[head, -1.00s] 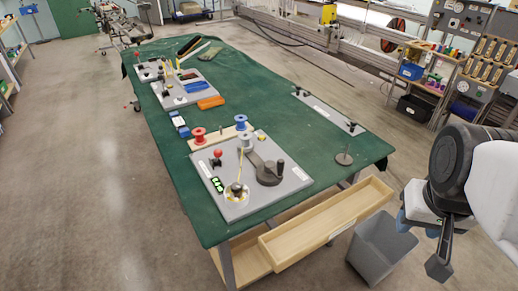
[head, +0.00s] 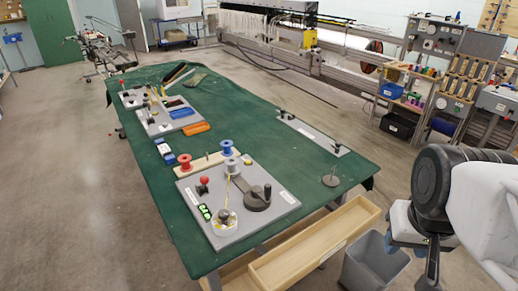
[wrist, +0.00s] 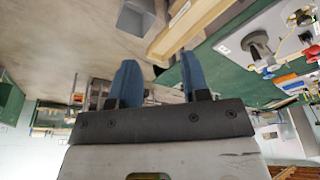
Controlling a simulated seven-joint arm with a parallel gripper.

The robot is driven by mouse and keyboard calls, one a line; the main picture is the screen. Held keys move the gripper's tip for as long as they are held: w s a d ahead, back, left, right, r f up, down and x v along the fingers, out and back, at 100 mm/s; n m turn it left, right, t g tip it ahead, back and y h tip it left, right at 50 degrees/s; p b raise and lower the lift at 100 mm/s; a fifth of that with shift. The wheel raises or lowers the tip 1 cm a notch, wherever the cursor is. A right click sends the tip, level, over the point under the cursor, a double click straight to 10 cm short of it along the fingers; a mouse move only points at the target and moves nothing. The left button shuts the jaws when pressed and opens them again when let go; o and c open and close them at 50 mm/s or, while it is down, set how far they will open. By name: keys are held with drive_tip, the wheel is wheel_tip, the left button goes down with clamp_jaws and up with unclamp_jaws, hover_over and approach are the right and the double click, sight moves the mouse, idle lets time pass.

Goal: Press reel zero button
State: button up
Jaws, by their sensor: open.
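The reel station is a grey plate (head: 237,213) at the near end of the green table. It carries a green-lit counter (head: 204,212), a red knob (head: 203,181), a dark crank arm (head: 257,198) and a round reel piece with a black knob (head: 223,222). I cannot tell which part is the zero button. My gripper (wrist: 161,80) is open and empty, with two blue fingers in the wrist view. In the head view it hangs at the right, off the table and well away from the plate. The plate shows upper right in the wrist view (wrist: 244,35).
A thin plate (head: 308,132) lies along the right edge.

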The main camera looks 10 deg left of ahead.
clamp_jaws()
idle(1.5)
